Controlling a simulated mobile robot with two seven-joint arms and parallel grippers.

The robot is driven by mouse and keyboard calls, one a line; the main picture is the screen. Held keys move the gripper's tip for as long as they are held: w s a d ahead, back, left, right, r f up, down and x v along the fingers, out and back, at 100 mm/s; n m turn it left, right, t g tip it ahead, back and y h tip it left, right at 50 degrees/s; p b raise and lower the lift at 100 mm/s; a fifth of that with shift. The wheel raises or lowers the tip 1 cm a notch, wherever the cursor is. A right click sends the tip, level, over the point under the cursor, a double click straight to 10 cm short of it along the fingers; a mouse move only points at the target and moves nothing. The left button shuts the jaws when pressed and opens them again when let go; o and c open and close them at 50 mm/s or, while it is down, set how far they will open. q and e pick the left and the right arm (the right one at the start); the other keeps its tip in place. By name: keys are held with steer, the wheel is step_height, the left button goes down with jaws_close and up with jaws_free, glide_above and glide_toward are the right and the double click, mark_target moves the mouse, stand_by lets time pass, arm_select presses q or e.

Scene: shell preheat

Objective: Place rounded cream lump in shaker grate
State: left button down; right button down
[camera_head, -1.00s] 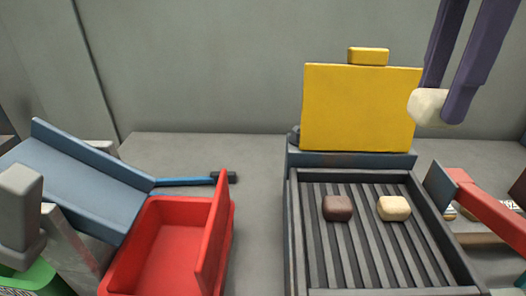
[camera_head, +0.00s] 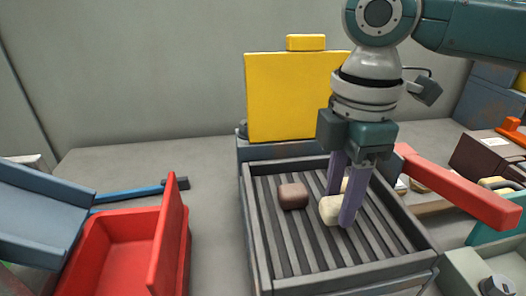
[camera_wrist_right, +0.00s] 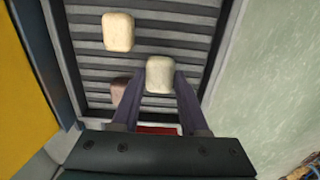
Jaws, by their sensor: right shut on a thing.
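My right gripper (camera_head: 339,208) points down over the shaker grate (camera_head: 262,238), with its purple fingers shut on a pale, rounded cream lump (camera_head: 329,210). In the right wrist view the lump (camera_wrist_right: 160,72) sits between the fingertips (camera_wrist_right: 157,84). The lump is at or just above the grate's bars; I cannot tell whether it touches them. A brown lump (camera_head: 292,196) lies on the bars to its left. A second, warmer cream lump (camera_head: 345,184) is mostly hidden behind the fingers but shows clearly in the right wrist view (camera_wrist_right: 118,32). My left gripper is not in view.
A yellow panel (camera_head: 295,95) stands upright at the grate's back edge. A red bin (camera_head: 110,250) with a raised flap and a blue chute (camera_head: 40,210) are at the left. A red bar (camera_head: 460,190) slants along the right side. The grate's front part is clear.

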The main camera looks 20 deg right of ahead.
mark_target(338, 201)
steer(key=shift+f, duration=0.9)
steer(key=shift+f, duration=0.15)
steer(key=shift+c, duration=2.1)
jaws_free()
step_height(338, 201, up, 12)
steer(key=p, duration=0.1)
steer(key=shift+r, duration=0.2)
